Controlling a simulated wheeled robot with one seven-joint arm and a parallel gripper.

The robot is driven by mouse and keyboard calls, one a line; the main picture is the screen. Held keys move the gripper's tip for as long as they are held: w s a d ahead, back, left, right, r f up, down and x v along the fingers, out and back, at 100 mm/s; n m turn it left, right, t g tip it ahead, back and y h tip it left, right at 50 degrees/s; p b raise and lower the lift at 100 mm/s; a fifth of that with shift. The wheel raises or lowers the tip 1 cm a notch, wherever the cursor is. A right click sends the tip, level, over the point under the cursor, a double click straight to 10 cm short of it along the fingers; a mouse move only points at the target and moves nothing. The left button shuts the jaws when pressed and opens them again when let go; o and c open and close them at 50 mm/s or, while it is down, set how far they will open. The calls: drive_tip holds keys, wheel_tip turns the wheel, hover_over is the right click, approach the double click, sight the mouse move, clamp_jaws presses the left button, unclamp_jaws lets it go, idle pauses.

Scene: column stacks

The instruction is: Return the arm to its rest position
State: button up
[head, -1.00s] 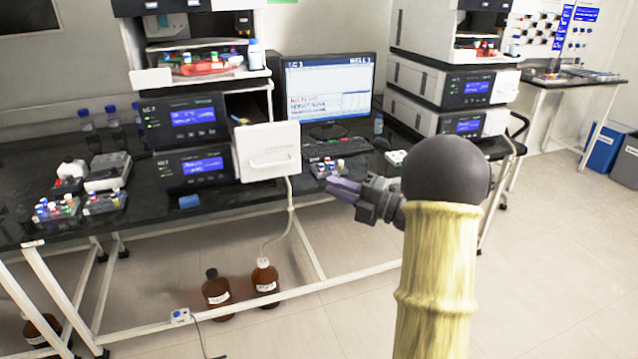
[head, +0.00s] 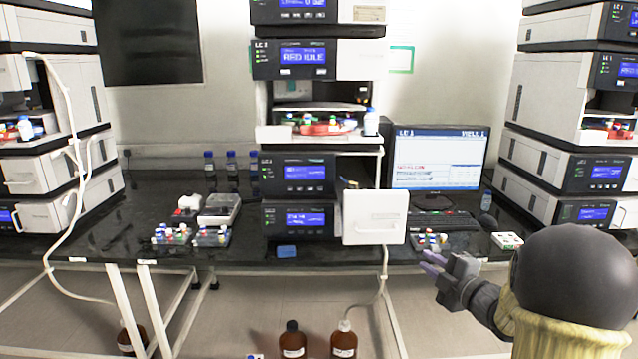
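My gripper (head: 432,264) is at the lower right of the head view, in front of the bench's front edge. Its two purple fingers point left and show a gap between them, with nothing visible between them. My arm runs from it to the right, with a dark round joint and a tan sleeve. The gripper appears just below a small rack of vials (head: 430,241) in the picture; I cannot tell the distance between them.
The black bench (head: 335,256) carries instrument stacks at left, middle and right. An open white door (head: 375,217) juts from the middle stack near my gripper. A monitor (head: 438,160) stands behind. Brown bottles (head: 343,340) stand on the floor.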

drive_tip(key=s+a+f+m+g+h, duration=0.2)
drive_tip(key=s+a+f+m+g, duration=0.25)
drive_tip(key=s+m, duration=0.35)
drive_tip(key=s+a+f+m+g+h, duration=0.3)
drive_tip(key=s+f+m+g, duration=0.15)
drive_tip(key=s, duration=0.45)
drive_tip(key=s+a+f+m+g+h, duration=0.2)
drive_tip(key=s+a+f+m+g, duration=0.15)
drive_tip(key=s+f+m, duration=0.4)
drive_tip(key=w+p+v, duration=0.2)
drive_tip(key=p+v, duration=0.9)
drive_tip(key=w+r+p+v, duration=0.1)
drive_tip(key=w+p+v, duration=0.2)
drive_tip(key=p+v, duration=0.8)
drive_tip(key=shift+d+r+g, duration=0.35)
drive_tip(key=shift+d+r, duration=0.15)
drive_tip(key=shift+r, duration=0.15)
